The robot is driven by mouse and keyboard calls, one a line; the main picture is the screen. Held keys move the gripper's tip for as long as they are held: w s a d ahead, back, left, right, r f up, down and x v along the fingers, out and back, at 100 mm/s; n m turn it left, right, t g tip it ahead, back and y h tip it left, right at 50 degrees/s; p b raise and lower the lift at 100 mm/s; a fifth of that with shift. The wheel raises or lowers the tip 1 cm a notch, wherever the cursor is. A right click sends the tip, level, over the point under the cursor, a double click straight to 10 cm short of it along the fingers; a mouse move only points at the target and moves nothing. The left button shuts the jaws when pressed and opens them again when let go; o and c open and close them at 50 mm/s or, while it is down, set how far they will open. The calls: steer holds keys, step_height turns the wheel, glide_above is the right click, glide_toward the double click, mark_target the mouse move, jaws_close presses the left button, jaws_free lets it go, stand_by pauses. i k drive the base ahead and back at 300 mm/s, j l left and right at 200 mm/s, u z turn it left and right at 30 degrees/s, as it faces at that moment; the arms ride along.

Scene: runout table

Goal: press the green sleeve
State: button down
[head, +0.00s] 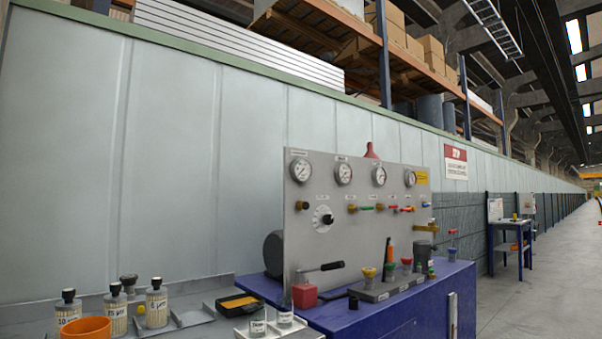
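A grey upright gauge panel (335,235) stands on a blue bench (400,318). On the panel a small valve has a green sleeve (367,208) on its handle, pointing right. At this size I cannot tell for sure which green part is a sleeve. My gripper is not in view, and nothing visible touches either green part.
A red block with a black lever (305,295) stands on the bench's left part. Several labelled bottles (115,308) and an orange bowl (86,328) stand on the grey table at lower left. The floor (530,295) to the right is clear.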

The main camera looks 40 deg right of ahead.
mark_target(389, 266)
steer(key=j+z, duration=0.15)
steer(key=z, duration=0.15)
steer(key=i+j+z, duration=0.1)
steer(key=z, duration=0.15)
steer(key=l+z, duration=0.15)
steer(key=z, duration=0.3)
steer(key=l+z, duration=0.15)
steer(key=z, duration=0.25)
